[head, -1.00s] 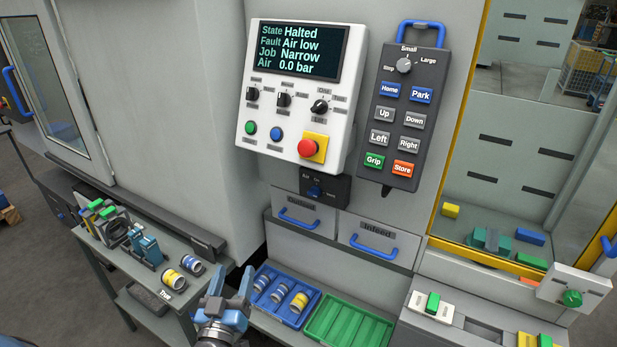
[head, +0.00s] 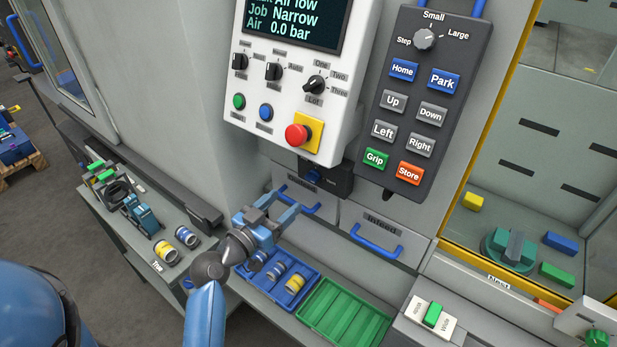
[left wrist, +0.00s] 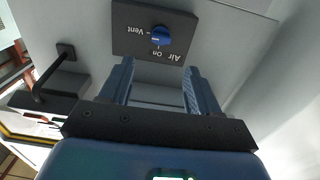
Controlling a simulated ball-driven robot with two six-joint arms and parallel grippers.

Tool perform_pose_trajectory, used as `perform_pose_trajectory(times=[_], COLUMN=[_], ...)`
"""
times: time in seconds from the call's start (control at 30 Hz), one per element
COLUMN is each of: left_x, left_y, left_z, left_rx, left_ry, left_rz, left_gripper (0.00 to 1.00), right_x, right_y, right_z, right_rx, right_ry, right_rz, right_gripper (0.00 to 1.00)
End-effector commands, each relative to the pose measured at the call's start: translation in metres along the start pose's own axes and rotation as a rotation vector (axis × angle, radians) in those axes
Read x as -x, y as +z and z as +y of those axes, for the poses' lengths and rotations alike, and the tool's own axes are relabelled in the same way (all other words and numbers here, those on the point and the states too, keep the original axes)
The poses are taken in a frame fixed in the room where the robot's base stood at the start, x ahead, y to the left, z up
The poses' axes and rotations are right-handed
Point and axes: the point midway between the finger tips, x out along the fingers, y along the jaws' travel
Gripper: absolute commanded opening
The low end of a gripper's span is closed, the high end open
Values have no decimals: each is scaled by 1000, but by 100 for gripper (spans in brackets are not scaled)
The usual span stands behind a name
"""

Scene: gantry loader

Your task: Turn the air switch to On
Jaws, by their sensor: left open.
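The air switch is a blue knob (left wrist: 161,36) on a dark panel (left wrist: 128,43), lettered Air, On and Vent, upside down in the left wrist view. In the head view the knob (head: 314,176) sits under the white control box. A pale mark shows on the knob; I cannot tell which setting it points to. My left gripper (head: 290,203) is open and empty, below the knob in the head view. In the left wrist view the open fingers (left wrist: 158,70) point towards the panel, with the knob between their lines and apart from them.
The screen (head: 297,18) reads Air 0.0 bar. The white control box (head: 262,88) with a red button (head: 297,135) stands above the switch. A grey keypad (head: 408,165) hangs to the right. Drawers with blue handles (head: 375,240) and a blue tray (head: 313,277) lie below.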

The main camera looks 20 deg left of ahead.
Motion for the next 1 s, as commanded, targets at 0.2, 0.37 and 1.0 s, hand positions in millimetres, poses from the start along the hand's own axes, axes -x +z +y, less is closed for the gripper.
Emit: perform_pose_trajectory(times=[0.2, 0.37, 1.0], left_x=[-21, -46, -106], left_y=[-3, -4, -1], left_z=[0, 0, 0], left_rx=[-8, -7, -7], left_ry=[1, 2, -2], left_rz=[0, 1, 1], left_gripper=[62, 62, 62], right_x=[0, 0, 1], right_y=[-10, -20, -38], right_z=[0, 0, 0], right_rx=[0, 0, 0], right_ry=[0, 0, 0], right_rz=[0, 0, 0], right_gripper=[43, 43, 43])
